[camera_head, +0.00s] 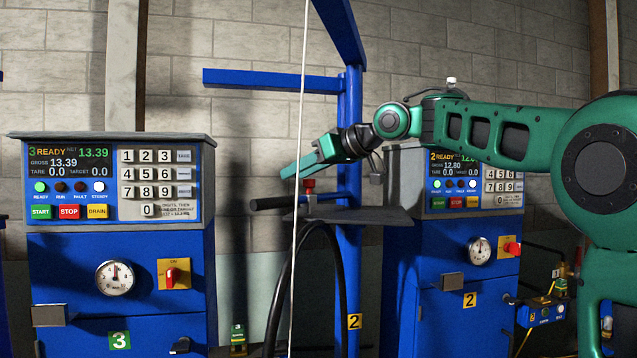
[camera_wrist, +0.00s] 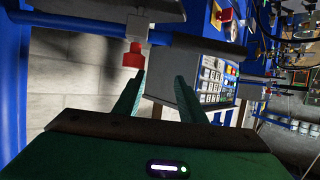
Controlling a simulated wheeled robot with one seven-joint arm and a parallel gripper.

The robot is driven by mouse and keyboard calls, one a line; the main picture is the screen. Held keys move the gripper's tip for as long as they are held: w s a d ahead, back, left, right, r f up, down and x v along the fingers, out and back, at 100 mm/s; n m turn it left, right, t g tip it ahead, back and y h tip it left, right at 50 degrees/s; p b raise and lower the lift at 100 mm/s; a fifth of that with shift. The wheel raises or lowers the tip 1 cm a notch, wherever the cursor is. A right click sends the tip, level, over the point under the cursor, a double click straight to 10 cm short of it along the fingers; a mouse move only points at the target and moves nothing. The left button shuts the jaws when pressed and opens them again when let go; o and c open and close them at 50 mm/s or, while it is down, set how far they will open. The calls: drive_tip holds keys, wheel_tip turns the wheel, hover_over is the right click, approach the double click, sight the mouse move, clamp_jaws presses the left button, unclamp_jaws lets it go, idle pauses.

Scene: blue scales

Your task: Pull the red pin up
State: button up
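The red pin (camera_head: 309,184) has a short red head on a grey block above a dark plate (camera_head: 365,214) on the blue post. In the wrist view the red pin (camera_wrist: 132,57) hangs from its light block, near the tip of the left finger. My gripper (camera_head: 287,173) reaches left, and in the head view its green fingers appear just above the pin. In the wrist view my gripper (camera_wrist: 161,76) is open, with two spread fingers and nothing between them. The pin lies outside the gap, to the left; whether a finger touches it cannot be told.
The blue post (camera_head: 352,260) stands behind, with a black hose (camera_head: 278,285) and a dark bar (camera_head: 275,202) beside the plate. A thin white line (camera_head: 296,240) runs vertically close by. Blue scale cabinets 3 (camera_head: 112,250) and 2 (camera_head: 450,265) stand either side.

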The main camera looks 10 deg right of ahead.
drive_tip(key=v, duration=1.2)
drive_tip(key=shift+d, duration=0.4)
idle(0.4)
idle(0.4)
drive_tip(key=v, duration=1)
drive_tip(key=shift+s, duration=0.2)
drive_tip(key=shift+d, duration=0.1)
